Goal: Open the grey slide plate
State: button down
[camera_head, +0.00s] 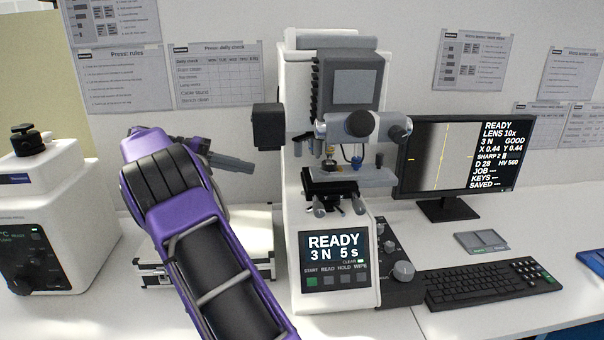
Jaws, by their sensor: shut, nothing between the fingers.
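The white hardness tester (290,200) stands upright in the middle of the bench. A light grey plate (368,176), which looks like the grey slide plate, lies level across it below the lens head and juts out to the right. The dark stage (330,188) is just under the plate. My gripper (251,167) is at the end of my purple arm, left of the tester and apart from the plate. Its dark grey fingers point right toward the tester's left side; they are shut and empty. My wrist partly hides the gripper's base.
A monitor (408,160), a keyboard (480,285) and a small grey pad (482,242) are on the right. A case (150,270) is behind my arm, and a white machine (45,210) stands far left.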

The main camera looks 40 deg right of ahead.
aim_at(313, 178)
jog(key=x, duration=1.2)
jog(key=shift+s+d+r, duration=0.3)
jog(key=shift+s, duration=0.05)
jog(key=shift+s+d, duration=0.2)
jog(key=shift+d, duration=0.15)
